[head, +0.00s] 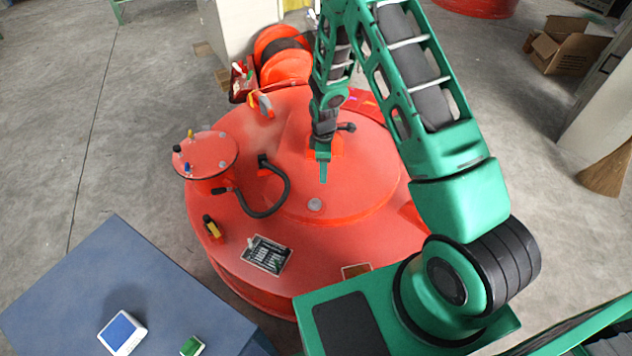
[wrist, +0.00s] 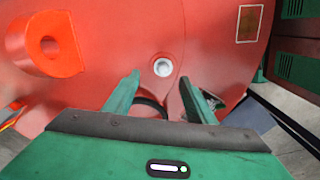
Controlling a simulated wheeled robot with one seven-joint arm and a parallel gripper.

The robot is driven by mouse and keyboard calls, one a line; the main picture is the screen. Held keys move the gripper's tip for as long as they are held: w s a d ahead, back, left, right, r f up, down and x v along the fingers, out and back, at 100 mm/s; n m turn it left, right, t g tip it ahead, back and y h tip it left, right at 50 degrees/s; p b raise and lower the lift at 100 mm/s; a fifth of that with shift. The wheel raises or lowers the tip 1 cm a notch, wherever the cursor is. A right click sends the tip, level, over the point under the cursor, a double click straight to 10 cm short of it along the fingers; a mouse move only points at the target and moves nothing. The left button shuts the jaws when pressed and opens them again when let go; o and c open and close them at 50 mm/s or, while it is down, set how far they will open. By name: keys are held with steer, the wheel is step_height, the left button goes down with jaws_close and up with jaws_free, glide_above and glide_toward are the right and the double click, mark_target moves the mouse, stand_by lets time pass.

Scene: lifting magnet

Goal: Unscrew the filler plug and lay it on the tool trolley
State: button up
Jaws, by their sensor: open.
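The filler plug looks to be the small round grey cap (head: 314,205) set in the upper face of the red lifting magnet (head: 345,205). It also shows in the wrist view as a pale disc in a ring (wrist: 162,67), just beyond my fingertips and between their lines. My gripper (head: 323,172) is above the magnet, behind the cap in the head view. Its two green fingers (wrist: 160,82) are apart with nothing between them. The tool trolley seems to be the blue-topped surface (head: 70,275) at the lower left of the head view.
A white-and-blue box (head: 122,332) and a small green-and-white box (head: 192,346) lie on the blue top. A black hose (head: 282,195) curves over the magnet beside the cap. An orange lug (wrist: 45,43) stands up in the wrist view. Much of the blue top is bare.

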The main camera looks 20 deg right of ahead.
steer(key=n, duration=0.2)
glide_above(315, 199)
step_height(315, 199, down, 7)
steer(key=f, duration=1)
steer(key=shift+s, duration=0.25)
steer(key=shift+c, duration=0.4)
steer(key=c, duration=1.1)
steer(key=shift+o, duration=0.2)
steer(key=shift+w+n, duration=0.15)
steer(key=shift+n, duration=2.05)
steer(key=n, duration=0.4)
steer(key=shift+w+n, duration=0.15)
steer(key=shift+n, duration=0.15)
steer(key=shift+r, duration=0.1)
